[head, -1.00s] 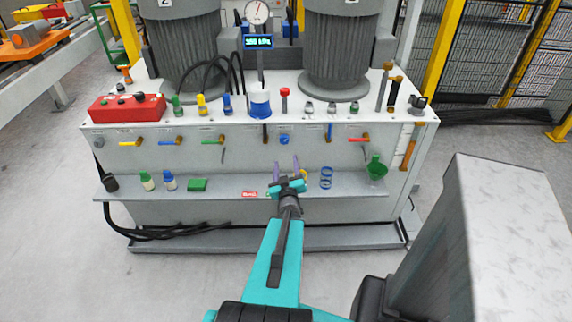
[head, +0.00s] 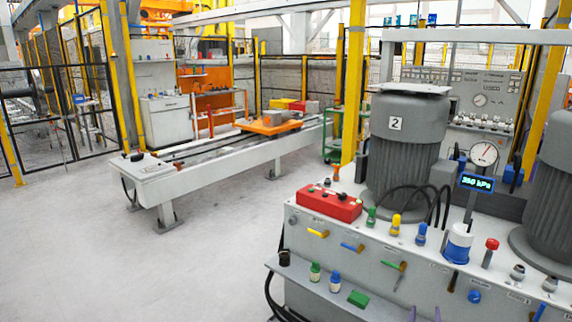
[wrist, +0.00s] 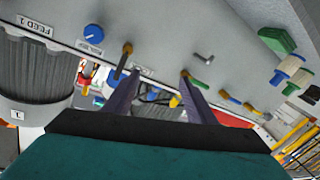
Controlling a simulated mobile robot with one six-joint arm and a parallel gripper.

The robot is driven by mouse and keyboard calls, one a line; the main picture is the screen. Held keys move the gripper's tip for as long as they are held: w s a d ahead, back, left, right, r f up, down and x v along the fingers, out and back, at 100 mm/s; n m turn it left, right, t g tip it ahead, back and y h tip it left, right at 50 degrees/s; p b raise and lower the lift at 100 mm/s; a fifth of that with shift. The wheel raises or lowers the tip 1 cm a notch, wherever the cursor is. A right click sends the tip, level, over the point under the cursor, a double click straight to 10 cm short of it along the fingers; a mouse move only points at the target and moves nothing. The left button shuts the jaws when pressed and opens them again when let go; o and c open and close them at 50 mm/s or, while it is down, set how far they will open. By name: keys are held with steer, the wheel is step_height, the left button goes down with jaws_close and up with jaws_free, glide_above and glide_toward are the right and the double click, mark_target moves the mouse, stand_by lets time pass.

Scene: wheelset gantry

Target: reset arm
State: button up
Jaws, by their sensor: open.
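My gripper (wrist: 158,88) shows in the wrist view as two purple fingers, spread apart with nothing between them. The fingers point toward the front panel of the grey pump bench, which appears upside down there. Whether they touch the panel cannot be told. In the head view the arm is almost wholly out of the picture, below the bottom edge. The bench (head: 345,262) stands at the right in the head view, with a red control box (head: 328,204) on its top and a dark motor (head: 405,140) marked 2 behind.
A green block (head: 358,298) and small bottles (head: 315,271) stand on the bench's front shelf. A long rail table (head: 158,171) with an orange cart (head: 269,124) runs behind. Yellow posts (head: 353,80) and mesh fencing border the area. The floor at left is clear.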

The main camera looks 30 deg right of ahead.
steer(key=w+a+f+n+t+y, duration=0.2)
steer(key=w+a+f+y, duration=0.1)
steer(key=w+a, duration=0.6)
steer(key=w+a+f+n+t+y, duration=0.1)
steer(key=w+a+f+n+y, duration=0.15)
steer(key=w+a, duration=0.7)
steer(key=w+a+f+n+g+y, duration=0.1)
steer(key=w+a+f+y, duration=0.2)
steer(key=a+f, duration=0.55)
steer(key=w+a+f+n+g+y, duration=0.1)
steer(key=w+a+f+y, duration=0.2)
steer(key=a, duration=1)
steer(key=s+a+f+n+g+y, duration=0.1)
steer(key=s+a+f+g, duration=0.3)
steer(key=s+a+f, duration=0.4)
steer(key=s+a+f+n+g+y, duration=0.1)
steer(key=s+a+f+g+y, duration=0.15)
steer(key=a+f, duration=0.5)
steer(key=s+a+r+g, duration=0.1)
steer(key=s+g, duration=0.4)
steer(key=s, duration=0.5)
steer(key=s+a+r+m+g, duration=0.1)
steer(key=s+a+g, duration=0.2)
steer(key=s, duration=0.8)
steer(key=shift+a+r+g, duration=0.25)
steer(key=shift+a+g, duration=0.1)
steer(key=shift+g, duration=0.5)
steer(key=shift+w, duration=0.1)
